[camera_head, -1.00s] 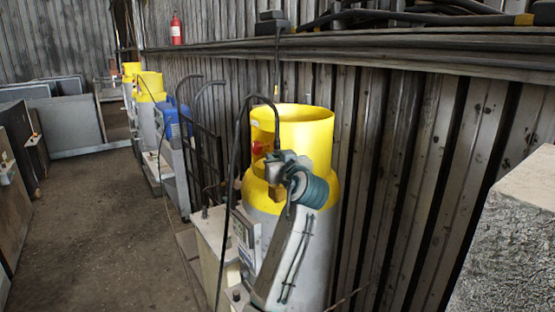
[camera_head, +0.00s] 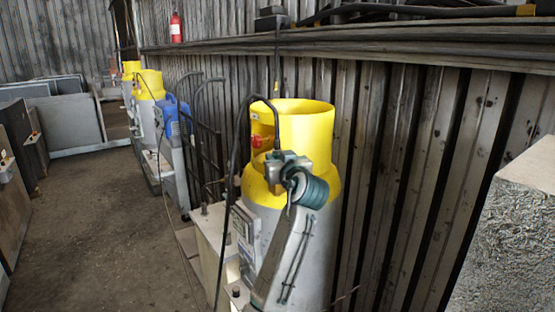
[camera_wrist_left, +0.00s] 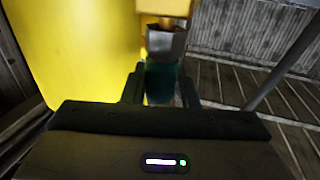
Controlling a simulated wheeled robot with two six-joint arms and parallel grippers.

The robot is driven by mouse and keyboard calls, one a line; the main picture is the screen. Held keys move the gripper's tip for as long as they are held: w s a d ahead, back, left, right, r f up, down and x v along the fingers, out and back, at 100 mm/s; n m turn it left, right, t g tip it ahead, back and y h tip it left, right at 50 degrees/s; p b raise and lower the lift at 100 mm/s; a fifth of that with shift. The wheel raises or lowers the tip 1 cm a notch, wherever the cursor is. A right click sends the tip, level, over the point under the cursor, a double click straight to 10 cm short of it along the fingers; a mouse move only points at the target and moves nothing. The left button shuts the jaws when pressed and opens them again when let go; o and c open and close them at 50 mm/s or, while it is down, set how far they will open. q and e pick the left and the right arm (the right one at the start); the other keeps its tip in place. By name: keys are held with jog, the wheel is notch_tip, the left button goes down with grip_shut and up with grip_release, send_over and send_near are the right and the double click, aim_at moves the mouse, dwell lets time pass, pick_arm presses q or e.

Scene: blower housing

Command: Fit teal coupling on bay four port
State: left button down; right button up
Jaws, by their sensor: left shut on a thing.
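In the left wrist view, a dark teal coupling (camera_wrist_left: 160,83) sits between the two fingers of my left gripper (camera_wrist_left: 160,88), which is shut on it. A grey metal fitting (camera_wrist_left: 166,42) with a yellow-orange part (camera_wrist_left: 165,8) lies straight beyond the coupling, in line with it. I cannot tell whether coupling and fitting touch. In the head view my left gripper (camera_head: 277,172) is in front of the large yellow-topped cylinder (camera_head: 308,128), below a red knob (camera_head: 257,141). The coupling cannot be made out clearly there. My right gripper is not in view.
More yellow-topped cylinders (camera_head: 149,82) and a blue unit (camera_head: 171,115) line the corrugated wall. A rough grey block (camera_head: 505,235) is at right. The floor (camera_head: 95,220) at left is open.

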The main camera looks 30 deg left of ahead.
pick_arm(q)
jog(key=shift+f+b, duration=0.3)
jog(key=shift+f, duration=0.1)
jog(key=c, duration=1.1)
grip_release()
jog(key=shift+o, duration=0.2)
jog(key=b+v, duration=0.4)
jog(key=v, duration=0.7)
